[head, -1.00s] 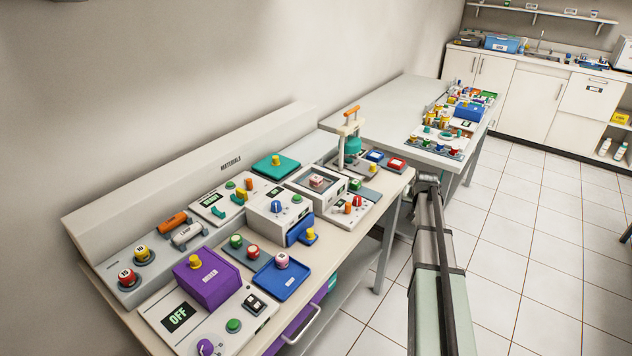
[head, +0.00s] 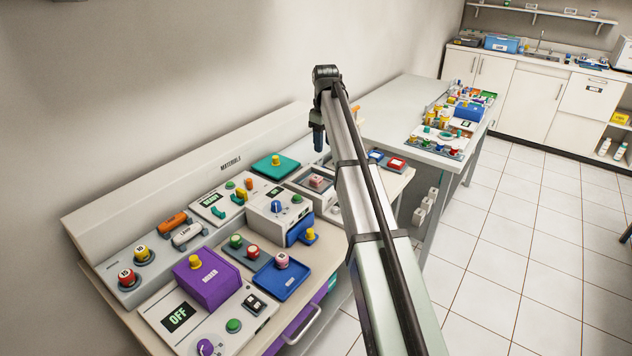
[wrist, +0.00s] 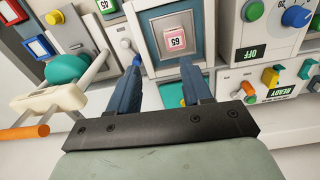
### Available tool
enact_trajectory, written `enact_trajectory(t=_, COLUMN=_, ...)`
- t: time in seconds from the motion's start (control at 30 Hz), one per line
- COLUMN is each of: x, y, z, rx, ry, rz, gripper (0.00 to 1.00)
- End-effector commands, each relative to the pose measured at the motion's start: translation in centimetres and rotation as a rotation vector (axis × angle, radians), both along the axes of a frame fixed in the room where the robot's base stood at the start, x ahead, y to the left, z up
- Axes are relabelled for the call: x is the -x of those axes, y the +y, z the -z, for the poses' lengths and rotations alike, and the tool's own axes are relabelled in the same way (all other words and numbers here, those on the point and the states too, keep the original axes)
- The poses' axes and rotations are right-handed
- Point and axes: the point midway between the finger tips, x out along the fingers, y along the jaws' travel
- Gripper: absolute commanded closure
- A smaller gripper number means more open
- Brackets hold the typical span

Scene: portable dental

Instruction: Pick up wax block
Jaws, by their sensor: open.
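A small pink block with a white numbered label (head: 316,181), which looks like the wax block, sits in a square grey-framed recess on the desk. It also shows in the wrist view (wrist: 176,39), upper middle, with its label upside down. My gripper (wrist: 163,66) is open and empty, its two blue fingers apart and pointing toward the recess. The block appears beyond the fingertips, slightly right of their middle. In the head view my gripper (head: 318,138) hangs above the back of the desk, fingers down; its link hides part of the desk's right end.
A white press with an orange handle (wrist: 60,102) stands left of the fingers in the wrist view. A white box with a blue knob (head: 278,208) is beside the recess. A green pad (head: 276,166) lies behind it. A blue tray (head: 290,284) is nearer the front.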

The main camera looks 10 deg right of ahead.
Motion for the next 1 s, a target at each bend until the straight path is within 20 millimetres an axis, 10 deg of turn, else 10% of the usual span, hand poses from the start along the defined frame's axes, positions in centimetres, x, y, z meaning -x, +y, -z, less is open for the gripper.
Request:
enact_trajectory(t=0.27, x=0.7, y=2.1, z=-0.6, rx=0.002, ry=0.040, rz=-0.064, gripper=0.51)
enact_trajectory(t=1.0, x=0.8, y=2.1, z=7.9, rx=0.002, ry=0.037, rz=-0.061, gripper=0.51)
